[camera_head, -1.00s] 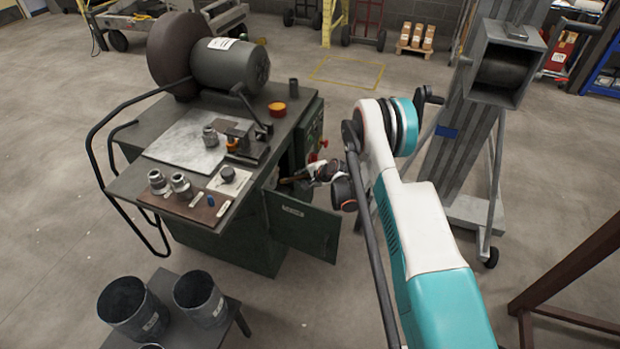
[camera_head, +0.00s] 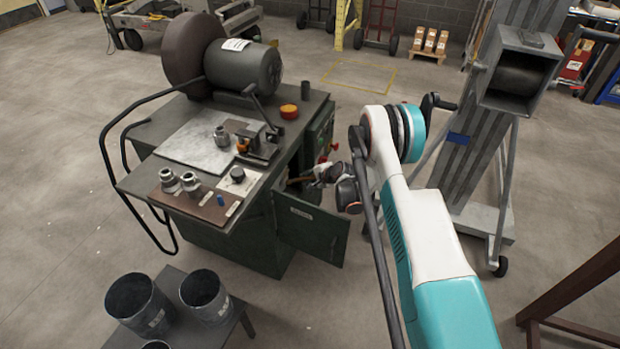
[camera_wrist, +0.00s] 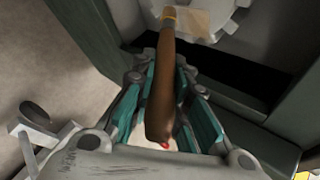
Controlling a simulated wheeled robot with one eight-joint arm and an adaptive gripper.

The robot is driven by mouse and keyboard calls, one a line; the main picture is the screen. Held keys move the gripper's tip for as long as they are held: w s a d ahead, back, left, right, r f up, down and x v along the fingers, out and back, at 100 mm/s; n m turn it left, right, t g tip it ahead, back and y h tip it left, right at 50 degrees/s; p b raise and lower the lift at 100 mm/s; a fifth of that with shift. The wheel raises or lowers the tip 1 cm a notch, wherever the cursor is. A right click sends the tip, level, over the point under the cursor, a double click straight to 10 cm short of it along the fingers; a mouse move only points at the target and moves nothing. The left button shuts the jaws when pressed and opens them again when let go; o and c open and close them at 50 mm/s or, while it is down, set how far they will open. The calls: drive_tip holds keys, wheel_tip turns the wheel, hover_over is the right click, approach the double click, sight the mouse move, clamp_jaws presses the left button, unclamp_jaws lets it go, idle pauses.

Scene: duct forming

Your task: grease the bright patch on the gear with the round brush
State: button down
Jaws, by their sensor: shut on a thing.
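My gripper (camera_wrist: 168,85) is shut on the brown handle of the brush (camera_wrist: 165,75), with a teal finger on either side. The handle has a red end toward the wrist and a yellow-orange band at its far end. The bristles are cut off or hidden at the top of the wrist view. The light grey gear (camera_wrist: 225,20) lies just beyond, partly out of frame, with a tan patch (camera_wrist: 197,22) beside the band. I cannot tell whether the bristles touch it. In the head view my gripper (camera_head: 322,174) is at the cabinet's open side, and the gear is hidden.
The green machine cabinet (camera_head: 225,238) has its door (camera_head: 308,230) swung open below my gripper. Metal fittings (camera_head: 178,180) and a grey plate (camera_head: 200,140) sit on its top. Dark buckets (camera_head: 138,305) stand on a low stand in front. A wheeled lift (camera_head: 485,150) stands right of my arm.

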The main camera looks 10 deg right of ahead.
drive_tip(key=shift+w+a, duration=0.35)
drive_tip(key=shift+a, duration=0.2)
drive_tip(key=shift+w+d, duration=0.1)
drive_tip(key=shift+d, duration=0.05)
drive_tip(key=shift+w+d+r, duration=0.55)
drive_tip(key=shift+w+r, duration=0.05)
drive_tip(key=shift+w, duration=0.2)
drive_tip(key=shift+w+d+r, duration=0.5)
drive_tip(key=shift+w+r, duration=0.1)
drive_tip(key=shift+w, duration=0.15)
idle(1.2)
drive_tip(key=shift+s+d, duration=0.9)
drive_tip(key=shift+d, duration=0.3)
drive_tip(key=shift+s+d, duration=0.9)
drive_tip(key=shift+d, duration=0.3)
drive_tip(key=shift+d, duration=0.1)
